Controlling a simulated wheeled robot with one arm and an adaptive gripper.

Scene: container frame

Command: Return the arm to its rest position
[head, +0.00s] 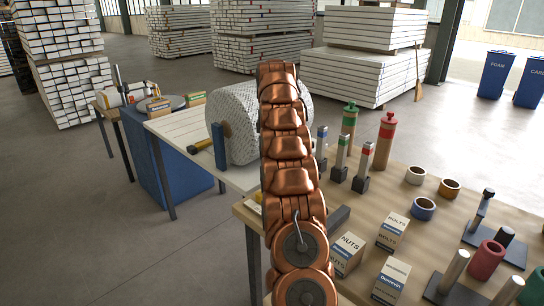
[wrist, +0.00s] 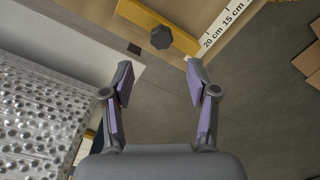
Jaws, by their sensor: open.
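My copper arm (head: 288,150) rises upright through the middle of the head view, in front of the tables. My gripper (wrist: 160,82) shows in the wrist view with its two fingers spread wide and nothing between them. Bare grey floor lies below and beyond the gap. In the head view I cannot make out the gripper; the arm appears to hide it.
A bubble-wrap roll (head: 230,122) lies close left of the arm; it also fills the left of the wrist view (wrist: 40,115). A yellow bar (wrist: 150,27) with a dark knob lies ahead. Boxes, including nuts (head: 347,252), and tape rings (head: 424,208) stand right.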

